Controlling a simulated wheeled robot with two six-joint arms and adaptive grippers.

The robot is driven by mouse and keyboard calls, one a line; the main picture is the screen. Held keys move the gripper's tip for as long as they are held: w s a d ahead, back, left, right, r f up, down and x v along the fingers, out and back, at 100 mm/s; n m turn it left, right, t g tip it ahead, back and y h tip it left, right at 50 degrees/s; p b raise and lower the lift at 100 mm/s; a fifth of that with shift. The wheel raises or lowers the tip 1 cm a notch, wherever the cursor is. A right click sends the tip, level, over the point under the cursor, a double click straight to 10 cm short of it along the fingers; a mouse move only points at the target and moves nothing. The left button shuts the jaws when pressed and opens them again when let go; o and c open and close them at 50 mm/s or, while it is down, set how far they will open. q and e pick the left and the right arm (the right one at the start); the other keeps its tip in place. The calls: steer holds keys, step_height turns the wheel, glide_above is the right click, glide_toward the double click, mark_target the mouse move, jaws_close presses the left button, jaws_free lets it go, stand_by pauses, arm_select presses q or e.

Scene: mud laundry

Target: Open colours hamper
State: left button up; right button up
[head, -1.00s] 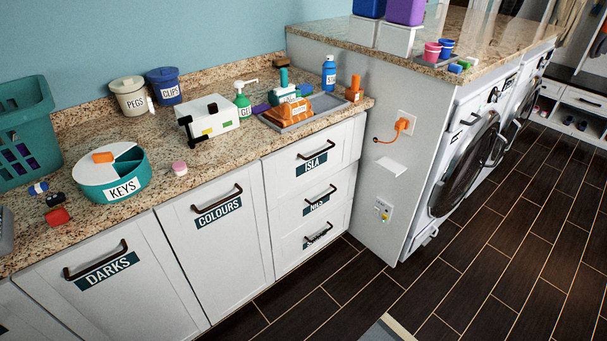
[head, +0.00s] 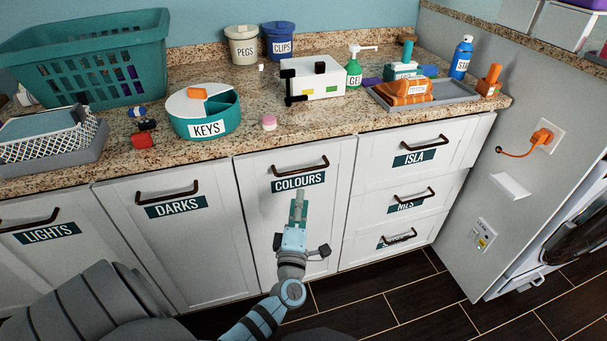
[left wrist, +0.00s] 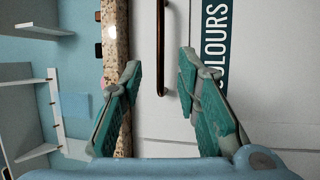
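The colours hamper (head: 255,225) is a white front under the counter, with a dark teal COLOURS label (head: 298,181) and a dark bar handle (head: 300,166) near its top. It stands shut, flush with its neighbours. My left gripper (head: 299,200) is in front of it, just below the handle and partly over the front. In the left wrist view my left gripper (left wrist: 160,65) is open, its teal fingers apart and empty. The handle (left wrist: 161,50) shows lengthwise between and beyond the fingers, apart from both. My right gripper is not in view.
The DARKS front (head: 170,250) is to the left and the ISLA drawer (head: 425,150) to the right. The granite counter edge (head: 330,145) is above the handle. The keys pot (head: 206,115) and a pink item (head: 269,122) stand on the counter. Dark floor is clear.

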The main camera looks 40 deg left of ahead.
mark_target(304, 170)
arm_select(q)
steer(key=b+x, duration=0.1)
steer(key=x, duration=1)
steer(key=shift+b, duration=0.4)
jaws_close()
